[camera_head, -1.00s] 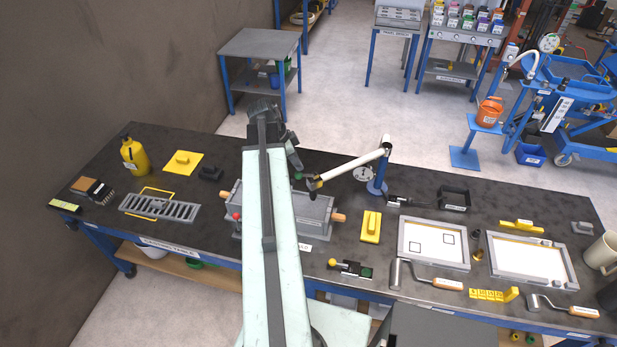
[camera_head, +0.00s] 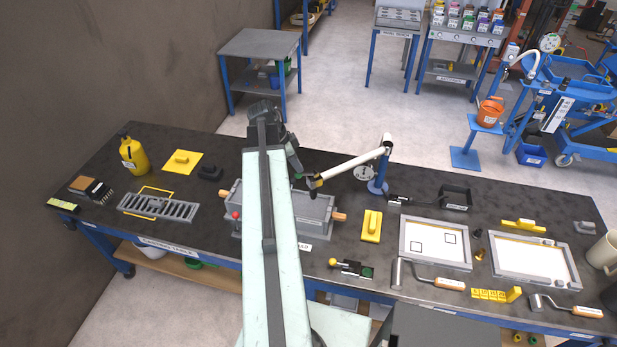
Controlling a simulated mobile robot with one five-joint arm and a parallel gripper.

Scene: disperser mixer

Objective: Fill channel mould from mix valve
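My arm rises through the middle of the picture, and its dark end bends down toward the bench. My gripper (camera_head: 294,164) is small and partly hidden there; its fingers cannot be told apart. A small green part shows close to its tip. A long grey box-like mould (camera_head: 313,212) with wooden end handles lies below, partly hidden behind my arm; its inside is hard to see. A white jointed arm (camera_head: 350,164) on a blue post (camera_head: 379,180) reaches left, with a dark valve-like end (camera_head: 315,182) above the mould's back edge, just right of my gripper.
A grey grate (camera_head: 158,207) and a yellow bottle (camera_head: 132,154) stand on the left. A yellow float (camera_head: 371,226), two framed trays with white sheets, (camera_head: 405,240) and (camera_head: 494,262), and rollers lie to the right. A red knob (camera_head: 236,216) stands by the mould's left end.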

